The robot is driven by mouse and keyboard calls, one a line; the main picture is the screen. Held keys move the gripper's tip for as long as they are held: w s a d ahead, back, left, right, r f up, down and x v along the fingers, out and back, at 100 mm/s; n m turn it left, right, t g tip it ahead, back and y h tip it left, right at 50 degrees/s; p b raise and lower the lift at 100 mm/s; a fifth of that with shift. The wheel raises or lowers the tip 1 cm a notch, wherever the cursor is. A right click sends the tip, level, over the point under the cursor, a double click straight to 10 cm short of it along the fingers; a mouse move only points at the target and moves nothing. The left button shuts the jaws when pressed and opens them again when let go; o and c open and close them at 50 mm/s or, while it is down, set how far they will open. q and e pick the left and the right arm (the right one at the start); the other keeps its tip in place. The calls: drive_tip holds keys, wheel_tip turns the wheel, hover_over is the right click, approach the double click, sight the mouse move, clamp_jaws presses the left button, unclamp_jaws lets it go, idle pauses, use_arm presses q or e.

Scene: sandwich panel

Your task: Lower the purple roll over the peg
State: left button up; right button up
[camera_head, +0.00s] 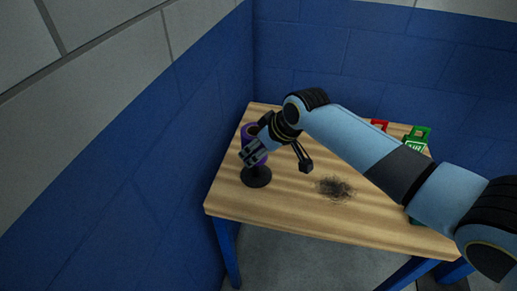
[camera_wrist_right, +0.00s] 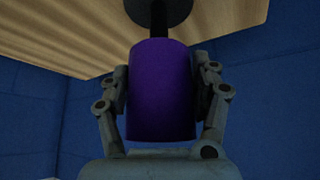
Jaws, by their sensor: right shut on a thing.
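The purple roll (camera_head: 249,128) is upright at the table's left side, its dark top opening showing in the head view. My right gripper (camera_head: 254,151) is shut on its side and covers part of it. In the right wrist view the roll (camera_wrist_right: 160,90) sits between both fingers. The black peg (camera_wrist_right: 158,22) shows as a short length between the roll and its round black base (camera_head: 257,177). The roll is lined up with the peg and clear of the base. I cannot tell whether the peg's hidden end is inside the roll. My left gripper is out of view.
The wooden table (camera_head: 290,207) stands in a corner close to the blue wall. A red item (camera_head: 379,125) and a green item (camera_head: 417,134) are at the right, partly behind my right arm. A dark scuffed patch (camera_head: 336,188) marks the tabletop, which is otherwise bare in the middle.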

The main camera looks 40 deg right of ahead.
sight(259, 167)
drive_tip(key=shift+f+b, duration=1.45)
drive_tip(key=shift+b, duration=0.05)
drive_tip(key=shift+f+b, duration=1.1)
drive_tip(key=shift+f, duration=0.9)
drive_tip(key=o, duration=1.4)
drive_tip(key=shift+c, duration=0.2)
drive_tip(key=v, duration=1.2)
